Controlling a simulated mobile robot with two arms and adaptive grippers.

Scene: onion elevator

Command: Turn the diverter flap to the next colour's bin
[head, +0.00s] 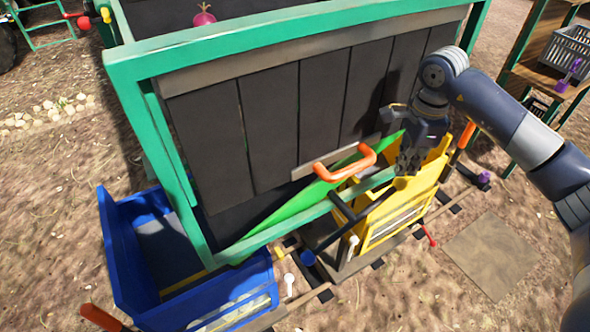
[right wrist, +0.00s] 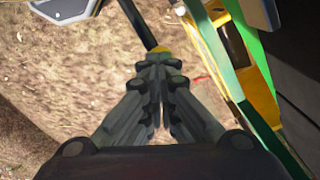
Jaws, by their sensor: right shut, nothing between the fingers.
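The yellow bin (head: 372,232) stands to the right. My right gripper (head: 405,172) is shut and empty, above the yellow bin and right of the orange handle, apart from it. In the right wrist view its fingertips (right wrist: 160,70) meet, close to a yellow knob (right wrist: 160,49) on a black rod; contact cannot be told. My left gripper is out of view.
A green frame (head: 150,62) surrounds the dark panels. A purple-red onion (head: 204,17) lies at the top. A black bar (head: 345,208) crosses near the yellow bin. A shelf with a grey crate (head: 568,48) stands at right. Open ground lies in front.

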